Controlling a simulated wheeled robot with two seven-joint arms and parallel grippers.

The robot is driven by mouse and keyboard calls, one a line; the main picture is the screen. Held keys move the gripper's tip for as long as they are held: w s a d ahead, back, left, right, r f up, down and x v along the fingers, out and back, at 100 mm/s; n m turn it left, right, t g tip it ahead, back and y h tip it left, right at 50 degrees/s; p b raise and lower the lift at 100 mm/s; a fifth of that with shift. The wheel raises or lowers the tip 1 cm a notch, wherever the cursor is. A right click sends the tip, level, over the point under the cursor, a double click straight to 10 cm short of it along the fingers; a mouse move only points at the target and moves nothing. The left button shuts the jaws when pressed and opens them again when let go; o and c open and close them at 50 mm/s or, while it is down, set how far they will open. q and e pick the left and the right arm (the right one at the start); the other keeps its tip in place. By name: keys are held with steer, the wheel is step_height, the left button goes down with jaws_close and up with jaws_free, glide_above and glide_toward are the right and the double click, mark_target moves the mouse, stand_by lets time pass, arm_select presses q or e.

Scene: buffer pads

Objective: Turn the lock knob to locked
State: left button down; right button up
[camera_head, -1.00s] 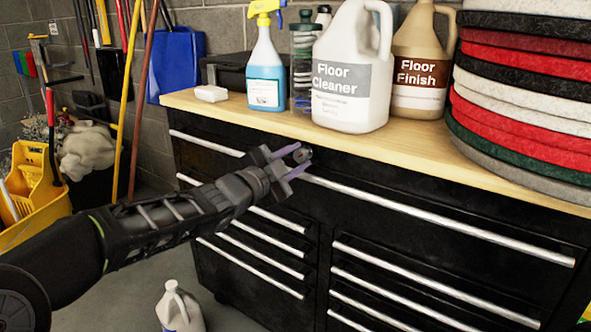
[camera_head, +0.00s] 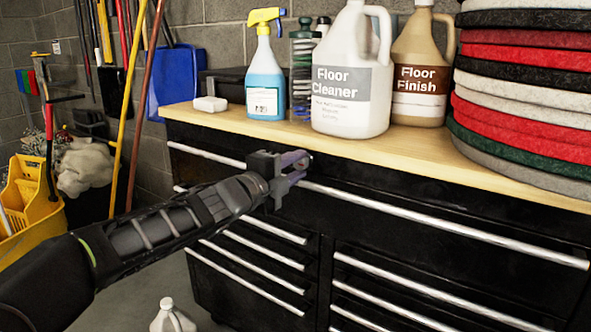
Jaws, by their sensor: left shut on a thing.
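My left gripper (camera_head: 297,166) is at the upper front of the black tool cabinet (camera_head: 420,190), just under the wooden top. Its purple-grey fingers are shut on the small lock knob, which the fingers mostly hide. The angle of the knob cannot be told. My right gripper is not in view.
On the wooden top (camera_head: 400,152) stand a spray bottle (camera_head: 265,85), a floor cleaner jug (camera_head: 345,105), a floor finish jug (camera_head: 418,85) and stacked pads (camera_head: 530,95). A yellow bucket (camera_head: 30,195) is at left. A white jug (camera_head: 172,318) stands on the floor.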

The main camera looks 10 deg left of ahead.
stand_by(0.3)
arm_select(q)
steer(key=c, duration=1.1)
jaws_free()
steer(key=shift+o, duration=0.2)
steer(key=shift+f, duration=0.1)
